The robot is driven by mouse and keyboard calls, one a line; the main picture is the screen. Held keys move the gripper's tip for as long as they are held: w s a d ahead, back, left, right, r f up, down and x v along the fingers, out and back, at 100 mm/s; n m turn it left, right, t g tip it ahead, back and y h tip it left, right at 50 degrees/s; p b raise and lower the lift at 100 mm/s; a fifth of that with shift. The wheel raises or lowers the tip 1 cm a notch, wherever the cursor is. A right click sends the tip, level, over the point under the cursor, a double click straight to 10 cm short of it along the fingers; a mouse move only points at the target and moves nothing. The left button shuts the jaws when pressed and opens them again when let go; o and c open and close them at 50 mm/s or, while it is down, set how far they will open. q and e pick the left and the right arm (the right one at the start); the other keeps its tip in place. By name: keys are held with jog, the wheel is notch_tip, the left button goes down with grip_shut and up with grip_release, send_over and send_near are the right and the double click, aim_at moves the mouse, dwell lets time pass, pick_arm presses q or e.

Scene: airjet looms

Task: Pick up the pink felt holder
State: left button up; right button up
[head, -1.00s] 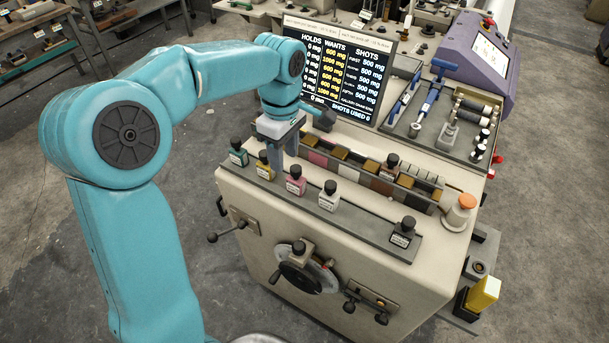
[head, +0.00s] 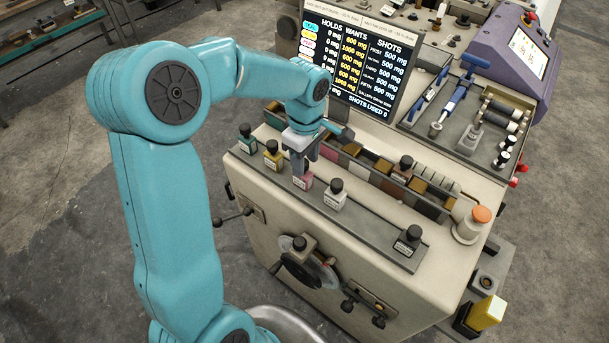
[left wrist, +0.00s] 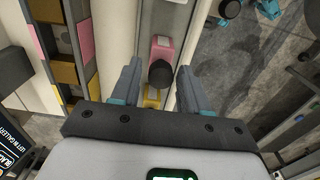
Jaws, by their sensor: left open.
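The pink felt holder (head: 305,182) is a small pink block with a black knob, standing on the grey ledge (head: 370,232) at the machine's front. My left gripper (head: 302,170) points down over it, and a finger hides its knob in the head view. In the left wrist view the open fingers of the left gripper (left wrist: 160,72) are on either side of the black knob, with the pink holder (left wrist: 162,46) showing beyond it. I cannot tell whether a finger touches it. My right gripper is not in view.
A row of coloured compartments (head: 385,178) runs behind. A screen (head: 360,55) stands at the back.

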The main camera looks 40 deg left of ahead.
pick_arm(q)
jog(key=shift+s+d+f, duration=0.15)
jog(key=shift+s+f, duration=0.15)
jog(key=shift+f, duration=0.35)
jog(key=f, duration=0.1)
jog(key=f+p, duration=0.1)
jog(key=f, duration=0.1)
jog(key=a+f, duration=0.1)
jog(key=shift+w+f, duration=0.2)
jog(key=shift+f, duration=0.2)
jog(key=shift+s+d+f, duration=0.1)
jog(key=shift+d+f, duration=0.05)
jog(key=shift+f, duration=0.15)
jog(key=c, duration=0.8)
jog(key=shift+r, duration=0.1)
